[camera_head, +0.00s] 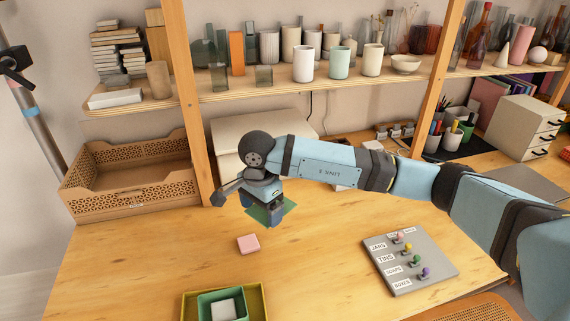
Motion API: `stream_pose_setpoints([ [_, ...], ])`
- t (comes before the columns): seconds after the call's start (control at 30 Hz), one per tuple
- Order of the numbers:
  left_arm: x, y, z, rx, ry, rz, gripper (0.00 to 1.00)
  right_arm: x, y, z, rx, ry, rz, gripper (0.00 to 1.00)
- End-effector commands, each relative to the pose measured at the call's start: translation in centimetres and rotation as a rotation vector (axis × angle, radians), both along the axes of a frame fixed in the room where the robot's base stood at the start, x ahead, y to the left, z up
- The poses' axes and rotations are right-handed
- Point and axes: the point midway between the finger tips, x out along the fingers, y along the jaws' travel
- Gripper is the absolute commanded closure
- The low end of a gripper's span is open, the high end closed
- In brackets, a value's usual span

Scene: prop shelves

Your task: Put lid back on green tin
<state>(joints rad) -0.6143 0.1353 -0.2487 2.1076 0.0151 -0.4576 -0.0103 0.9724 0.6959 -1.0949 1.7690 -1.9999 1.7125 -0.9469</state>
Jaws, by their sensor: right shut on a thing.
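The green tin (204,310) is at the bottom edge, open at the top, inside a larger yellow-olive square container (262,297); the frame cuts both off. A pale grey-white block (222,311) shows inside the tin. My right gripper (261,212) is above the middle of the table, behind and right of the tin, shut on a flat dark-green square piece that looks like the lid (287,207). The gripper hides part of this piece. My left gripper is not in view.
A pink square block (248,244) lies between my right gripper and the tin. A grey labelled board with coloured knobs (410,262) is at right. A wooden crate (130,183) stands back left. Shelf posts rise behind; the table's left front is clear.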

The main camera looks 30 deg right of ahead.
Motion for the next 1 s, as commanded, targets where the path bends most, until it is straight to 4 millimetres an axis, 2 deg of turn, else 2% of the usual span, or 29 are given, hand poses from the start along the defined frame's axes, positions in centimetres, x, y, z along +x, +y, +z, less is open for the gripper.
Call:
stream_pose_setpoints([
  [0.03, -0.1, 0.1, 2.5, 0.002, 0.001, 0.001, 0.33, -1.0, 1.9, 0.8, 0.001, 0.004, 0.095, 0.37],
  [0.2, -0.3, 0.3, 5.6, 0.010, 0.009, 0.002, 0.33, -4.9, 7.8, -1.0, 0.003, 0.002, 0.436, 0.37],
  [0.4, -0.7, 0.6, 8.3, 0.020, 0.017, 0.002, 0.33, -10.0, 13.2, -2.4, 0.003, 0.001, 0.787, 0.37],
  [0.5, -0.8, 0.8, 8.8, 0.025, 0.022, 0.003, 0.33, -11.9, 14.9, -2.9, 0.003, 0.001, 0.908, 0.37],
  [0.7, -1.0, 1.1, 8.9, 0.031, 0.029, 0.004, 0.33, -13.8, 16.4, -3.6, 0.001, -0.002, 1.022, 0.37],
  [1.0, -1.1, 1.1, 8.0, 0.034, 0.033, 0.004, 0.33, -13.9, 16.5, -5.1, 0.001, -0.001, 1.028, 0.37],
])
